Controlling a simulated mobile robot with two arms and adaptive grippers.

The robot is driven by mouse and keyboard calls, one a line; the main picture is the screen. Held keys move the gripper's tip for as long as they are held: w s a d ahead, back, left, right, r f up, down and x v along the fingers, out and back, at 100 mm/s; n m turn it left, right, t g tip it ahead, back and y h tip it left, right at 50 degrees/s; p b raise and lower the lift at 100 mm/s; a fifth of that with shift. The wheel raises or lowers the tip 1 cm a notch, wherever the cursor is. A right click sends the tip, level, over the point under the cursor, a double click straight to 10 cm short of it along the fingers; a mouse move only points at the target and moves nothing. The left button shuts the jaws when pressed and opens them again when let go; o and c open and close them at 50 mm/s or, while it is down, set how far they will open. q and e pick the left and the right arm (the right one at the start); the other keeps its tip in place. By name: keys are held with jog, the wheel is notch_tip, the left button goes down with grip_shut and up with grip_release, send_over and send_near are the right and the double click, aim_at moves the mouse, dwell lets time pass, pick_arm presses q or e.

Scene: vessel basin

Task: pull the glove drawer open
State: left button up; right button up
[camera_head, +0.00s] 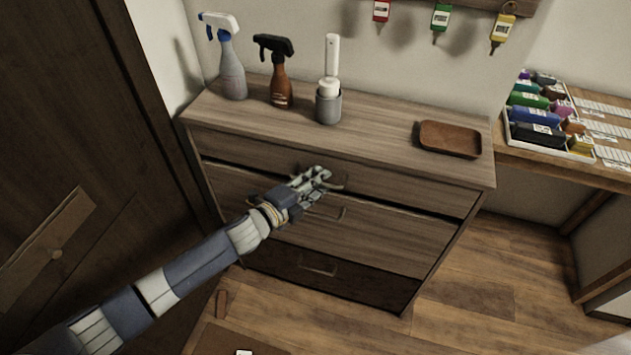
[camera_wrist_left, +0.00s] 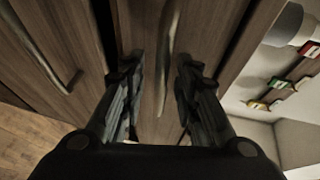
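A wooden drawer chest stands ahead with its top drawer (camera_head: 405,188), middle drawer (camera_head: 375,235) and darker bottom drawer (camera_head: 345,280). No label shows which is the glove drawer. All three look shut. My left gripper (camera_head: 325,178) is at the top drawer's front, by its handle. In the left wrist view the curved handle (camera_wrist_left: 168,60) runs between the two spread fingers of the left gripper (camera_wrist_left: 160,72), with gaps on both sides. The gripper partly hides the handle in the head view. The middle drawer's handle (camera_wrist_left: 45,50) lies left of the fingers. My right gripper is not in view.
A side table with a bottle box is right. Floor before the chest's right side is clear.

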pick_arm(q)
grip_shut()
jog(key=shift+s, duration=0.1)
jog(key=s+a+p, duration=0.1)
jog(key=s+a, duration=0.1)
jog(key=s, duration=0.6)
jog(key=s+a+p, duration=0.2)
jog(key=s+a, duration=0.1)
jog(key=s, duration=0.5)
jog(key=shift+s+a, duration=0.3)
